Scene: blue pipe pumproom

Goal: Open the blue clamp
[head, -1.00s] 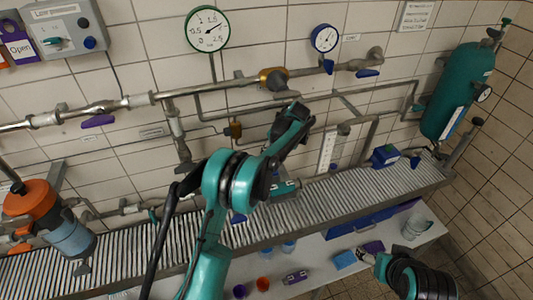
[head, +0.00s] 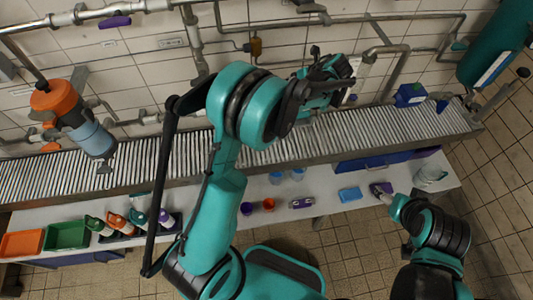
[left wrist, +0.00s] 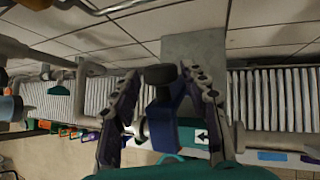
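In the left wrist view a blue part with a black round knob on top, which I take for the blue clamp (left wrist: 160,118), stands upright between the two fingers of my left gripper (left wrist: 163,98). The fingers are spread on either side of it; I cannot tell whether either touches it.
The roller conveyor (head: 240,158) runs along the wall, with pipes (head: 395,75) behind it. An orange and blue-grey cylinder (head: 75,120) stands at left. A blue box (head: 410,95) is right of my left gripper.

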